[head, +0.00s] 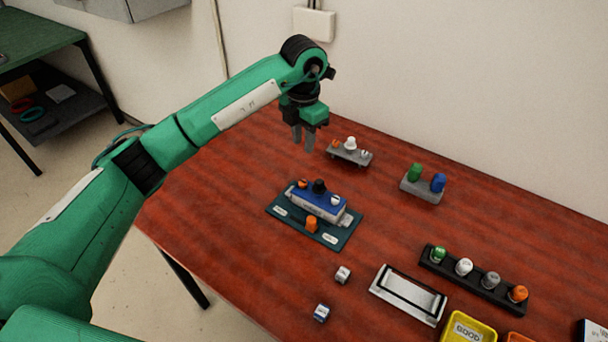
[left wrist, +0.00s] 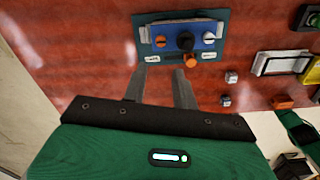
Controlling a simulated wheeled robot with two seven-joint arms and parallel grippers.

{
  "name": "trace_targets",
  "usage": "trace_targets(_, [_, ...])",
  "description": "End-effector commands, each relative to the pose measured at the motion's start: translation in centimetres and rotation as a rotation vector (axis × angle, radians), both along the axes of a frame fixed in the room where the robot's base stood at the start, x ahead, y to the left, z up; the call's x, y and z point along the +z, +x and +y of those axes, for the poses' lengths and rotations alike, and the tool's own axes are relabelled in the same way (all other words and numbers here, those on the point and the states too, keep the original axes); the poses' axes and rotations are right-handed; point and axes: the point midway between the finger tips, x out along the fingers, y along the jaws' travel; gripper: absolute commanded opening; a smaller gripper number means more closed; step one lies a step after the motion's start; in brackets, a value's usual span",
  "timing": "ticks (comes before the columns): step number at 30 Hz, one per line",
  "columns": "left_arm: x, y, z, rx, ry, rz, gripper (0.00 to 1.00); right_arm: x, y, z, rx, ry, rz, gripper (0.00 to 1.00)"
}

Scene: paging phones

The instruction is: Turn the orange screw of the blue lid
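The blue lid (head: 318,203) sits on a grey case on a teal board (head: 283,212); the lid also shows in the left wrist view (left wrist: 172,29). At its left end is the orange screw (head: 303,183), seen in the wrist view too (left wrist: 160,41). A black knob (head: 319,186) stands mid-lid, and a whitish screw (head: 335,200) is at the right end. An orange knob (head: 311,224) stands on the board in front. My left gripper (head: 303,150) points down, open and empty, above and behind the lid, apart from it. My right gripper is not visible.
A grey stand with small knobs (head: 350,155) and one with green and blue knobs (head: 422,192) are behind. A black rack (head: 470,279), a silver frame (head: 407,296) and a yellow bin (head: 468,328) are at right. Two small blocks (head: 342,274) lie in front.

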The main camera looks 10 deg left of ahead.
Motion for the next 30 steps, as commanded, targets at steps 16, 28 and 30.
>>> trace_targets(16, [-10.0, -0.1, 0.0, -0.001, -0.004, 0.006, 0.28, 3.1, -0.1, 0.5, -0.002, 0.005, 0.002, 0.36])
trace_targets(28, [-13.5, -0.1, -0.1, -0.002, -0.005, 0.001, 0.28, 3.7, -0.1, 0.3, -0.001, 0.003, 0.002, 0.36])
trace_targets(30, [-13.6, -0.1, -0.1, -0.002, -0.005, 0.001, 0.28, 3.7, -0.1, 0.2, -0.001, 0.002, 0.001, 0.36])
